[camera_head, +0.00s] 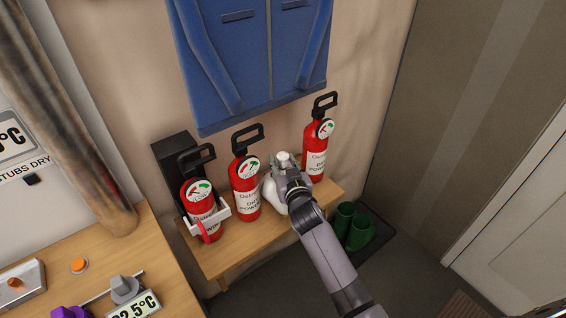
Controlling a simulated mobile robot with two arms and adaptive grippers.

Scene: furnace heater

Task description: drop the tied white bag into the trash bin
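The white bag (271,194) is on the wooden bench between two red fire extinguishers, partly hidden behind my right gripper. My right gripper (285,166) is right at the bag, its arm reaching in from the bottom right. A whitish piece shows at the gripper's far end and may be the bag's tied top. The fingers are hidden, so I cannot tell whether they are shut on the bag. My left gripper is out of view. I see no trash bin in this view.
The bench (233,238) holds red extinguishers close on both sides of the bag, at left (244,187) and right (315,150). A blue coat (250,60) hangs above. Green boots (359,232) stand on a dark mat at right. A wooden counter (150,262) fills the lower left.

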